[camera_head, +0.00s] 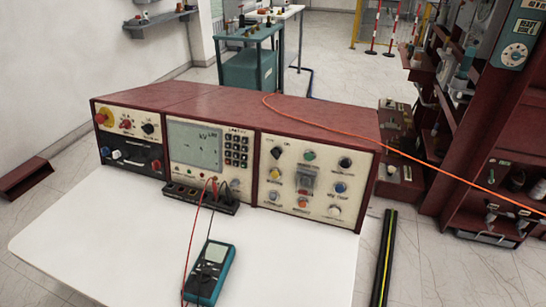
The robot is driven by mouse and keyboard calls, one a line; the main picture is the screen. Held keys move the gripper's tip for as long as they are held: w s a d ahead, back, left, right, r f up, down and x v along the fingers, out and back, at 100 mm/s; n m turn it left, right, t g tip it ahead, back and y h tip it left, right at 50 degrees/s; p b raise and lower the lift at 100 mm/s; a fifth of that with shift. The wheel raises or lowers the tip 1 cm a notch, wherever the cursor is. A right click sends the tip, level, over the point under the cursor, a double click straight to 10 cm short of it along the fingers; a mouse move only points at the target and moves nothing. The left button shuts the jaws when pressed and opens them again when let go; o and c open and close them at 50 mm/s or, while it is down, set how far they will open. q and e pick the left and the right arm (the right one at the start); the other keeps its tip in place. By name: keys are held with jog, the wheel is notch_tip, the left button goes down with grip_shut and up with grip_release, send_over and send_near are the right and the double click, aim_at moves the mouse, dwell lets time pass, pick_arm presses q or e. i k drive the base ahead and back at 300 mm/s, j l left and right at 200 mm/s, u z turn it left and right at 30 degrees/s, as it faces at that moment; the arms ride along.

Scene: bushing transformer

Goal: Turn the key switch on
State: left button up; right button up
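A dark red console (205,98) with three cream and black front panels stands on a white table (110,230). Neither of my grippers is in view.
A teal multimeter (210,272) with red and black leads lies on the table before the console. A black terminal strip (200,196) sits at the console's front. An orange cable (430,169) runs right from the console top. A dark red cabinet (480,110) stands at right.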

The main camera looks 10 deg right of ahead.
aim_at(275, 154)
jog(key=j, duration=0.65)
jog(key=k+j, duration=0.15)
jog(key=j, duration=0.55)
jog(key=u, duration=0.05)
